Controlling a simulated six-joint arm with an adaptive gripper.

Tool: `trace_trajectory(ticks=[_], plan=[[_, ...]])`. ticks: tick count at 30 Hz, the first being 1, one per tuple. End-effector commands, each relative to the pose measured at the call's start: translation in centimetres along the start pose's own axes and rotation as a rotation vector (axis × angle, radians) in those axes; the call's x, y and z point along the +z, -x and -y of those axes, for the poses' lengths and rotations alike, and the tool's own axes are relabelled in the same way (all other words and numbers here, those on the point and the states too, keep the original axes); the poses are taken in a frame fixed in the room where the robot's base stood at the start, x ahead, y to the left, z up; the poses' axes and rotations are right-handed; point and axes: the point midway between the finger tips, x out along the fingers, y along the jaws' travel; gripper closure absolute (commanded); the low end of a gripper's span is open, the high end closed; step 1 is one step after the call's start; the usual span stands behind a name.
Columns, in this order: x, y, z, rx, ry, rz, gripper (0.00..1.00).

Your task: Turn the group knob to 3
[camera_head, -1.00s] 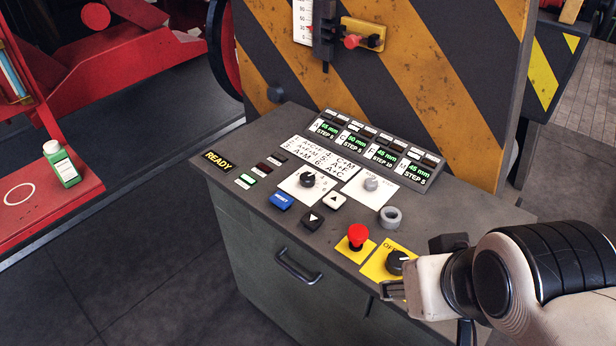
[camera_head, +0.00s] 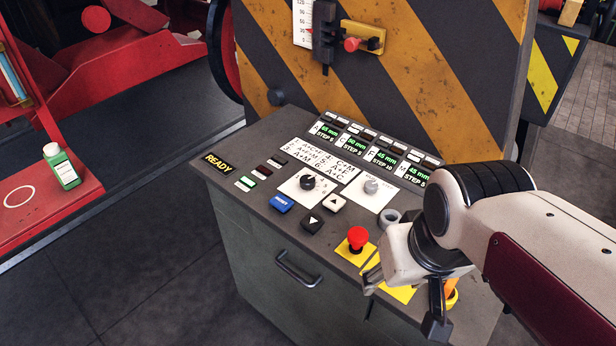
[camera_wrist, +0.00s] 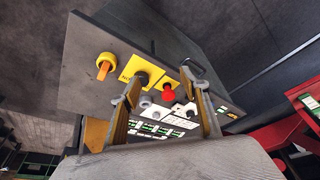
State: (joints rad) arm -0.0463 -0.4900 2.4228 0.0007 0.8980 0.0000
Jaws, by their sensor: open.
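The group knob (camera_head: 308,182) seems to be the black knob on a white dial plate, beside the printed list of numbered letter groups, in the head view. Its pointer setting is too small to read. My gripper (camera_head: 405,298) is open and empty over the front right of the console, to the right of and nearer than the knob, well apart from it. In the wrist view my gripper (camera_wrist: 165,105) has its two fingers spread, with the console between and beyond them. I cannot pick out the group knob clearly there.
A red mushroom button (camera_head: 357,238) stands just left of my gripper. A grey knob (camera_head: 371,186) is right of the group knob, and a blue button (camera_head: 281,202) and arrow buttons (camera_head: 312,221) lie in front. Displays (camera_head: 375,150) line the back. An orange-handled switch (camera_wrist: 103,68) is at the right end.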

Motion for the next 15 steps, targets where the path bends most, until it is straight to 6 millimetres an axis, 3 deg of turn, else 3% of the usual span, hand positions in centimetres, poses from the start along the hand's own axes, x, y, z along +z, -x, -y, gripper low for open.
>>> trace_trajectory(ticks=[15], plan=[[-6.8, -3.8, 1.4, -0.013, 0.039, 0.088, 0.55]])
